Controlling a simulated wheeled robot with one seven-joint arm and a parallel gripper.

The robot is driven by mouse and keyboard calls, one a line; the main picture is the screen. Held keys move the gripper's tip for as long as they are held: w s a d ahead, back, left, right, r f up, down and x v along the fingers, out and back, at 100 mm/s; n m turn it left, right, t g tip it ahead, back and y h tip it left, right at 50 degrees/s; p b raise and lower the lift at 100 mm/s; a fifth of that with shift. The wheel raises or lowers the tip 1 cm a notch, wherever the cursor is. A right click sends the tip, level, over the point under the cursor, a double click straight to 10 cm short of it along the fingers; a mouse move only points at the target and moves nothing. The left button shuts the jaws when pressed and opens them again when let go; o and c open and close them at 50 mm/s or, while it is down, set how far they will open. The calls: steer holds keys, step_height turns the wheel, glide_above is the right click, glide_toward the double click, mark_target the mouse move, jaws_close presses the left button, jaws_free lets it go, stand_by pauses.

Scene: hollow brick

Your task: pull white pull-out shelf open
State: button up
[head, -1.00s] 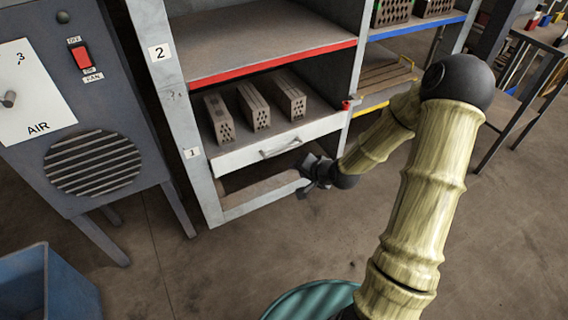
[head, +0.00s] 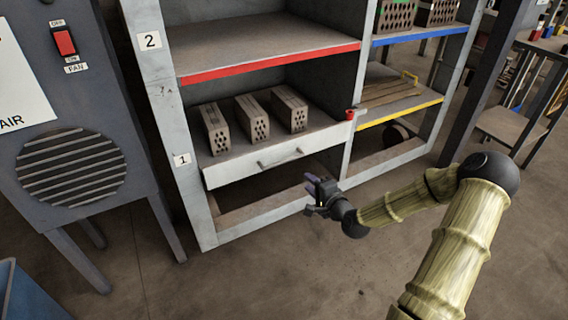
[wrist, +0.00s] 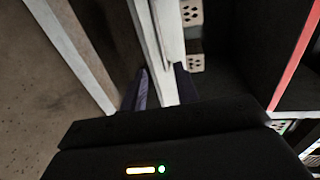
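The white pull-out shelf (head: 226,174) is in the lower left bay of the grey rack, beside label 1. Its front carries a slim handle (head: 280,158), and bricks stand on it. It looks shut or nearly so. My gripper (head: 313,187) is just below and right of the handle, in front of the shelf, fingers pointing toward the rack. In the wrist view my gripper (wrist: 161,82) has its two fingers apart, with the white shelf front (wrist: 170,40) showing between and beyond them. The handle is not clear there, and I cannot tell whether anything is touched.
Three hollow bricks (head: 252,118) stand on the pull-out shelf. A red-edged shelf (head: 268,64) is above. A grey fan cabinet (head: 80,140) stands left, a blue bin (head: 25,300) at lower left. The floor in front is clear.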

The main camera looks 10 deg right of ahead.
mark_target(284, 161)
steer(key=b+x, duration=0.6)
steer(key=x, duration=1.1)
steer(key=shift+w+f+b, duration=0.1)
steer(key=shift+b, duration=0.3)
steer(key=shift+a, duration=0.1)
steer(key=shift+c, duration=0.4)
jaws_close()
